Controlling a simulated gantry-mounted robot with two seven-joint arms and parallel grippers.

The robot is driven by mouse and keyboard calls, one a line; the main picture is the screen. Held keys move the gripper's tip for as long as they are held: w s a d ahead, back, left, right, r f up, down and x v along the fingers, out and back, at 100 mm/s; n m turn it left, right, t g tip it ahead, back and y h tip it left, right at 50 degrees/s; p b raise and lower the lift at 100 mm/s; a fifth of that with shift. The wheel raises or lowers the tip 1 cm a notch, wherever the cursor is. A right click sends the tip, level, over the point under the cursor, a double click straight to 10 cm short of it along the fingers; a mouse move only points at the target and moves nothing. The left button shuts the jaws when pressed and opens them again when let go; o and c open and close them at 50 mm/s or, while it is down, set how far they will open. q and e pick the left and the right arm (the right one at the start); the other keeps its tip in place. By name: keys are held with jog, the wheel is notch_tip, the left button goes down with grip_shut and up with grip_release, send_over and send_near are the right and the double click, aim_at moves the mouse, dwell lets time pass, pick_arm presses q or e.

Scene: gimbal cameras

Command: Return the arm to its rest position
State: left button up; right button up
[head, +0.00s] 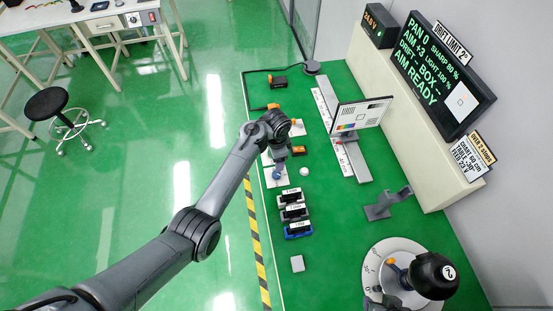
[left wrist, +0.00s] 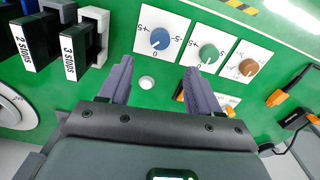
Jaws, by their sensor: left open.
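My left arm reaches from the lower left across the head view, with its left gripper (head: 279,160) low over the near strip of the green bench (head: 340,225). In the left wrist view the left gripper (left wrist: 158,72) has its two grey fingers spread apart with nothing between them. Beyond the fingertips are white plates with a blue knob (left wrist: 160,39), a green knob (left wrist: 208,53) and a brown knob (left wrist: 249,67). A small white round button (left wrist: 146,82) shows between the fingers. The arm partly hides the plates in the head view. My right gripper is not in view.
Labelled filter blocks (head: 295,213) stand beside the knobs. A black ball-shaped camera (head: 432,276) sits on a round white dial base (head: 377,252). A test chart (head: 362,114) stands on a rail; a screen (head: 440,75) reads "AIM READY". Open green floor lies left.

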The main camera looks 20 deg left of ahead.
pick_arm(q)
jog(key=shift+s+f, duration=0.1)
dwell(0.3)
jog(key=s+a+f+n+t, duration=0.1)
jog(key=s+a+f+n, duration=0.1)
jog(key=s, duration=0.6)
jog(key=s+a+f+n+t, duration=0.1)
jog(key=s+a+f+n, duration=0.15)
jog(key=s, duration=0.55)
jog(key=s+r+n+t, duration=0.1)
jog(key=s+r+n, duration=0.1)
jog(key=s+r, duration=0.5)
jog(key=s+r+n+t, duration=0.15)
jog(key=s+r, duration=0.25)
jog(key=s, duration=0.7)
notch_tip(320, 180, up, 20)
jog(key=p, duration=2)
jog(key=shift+w+d+r+g+p, duration=0.15)
jog(key=shift+w+d+g+p, duration=0.05)
jog(key=shift+w+g+p, duration=0.2)
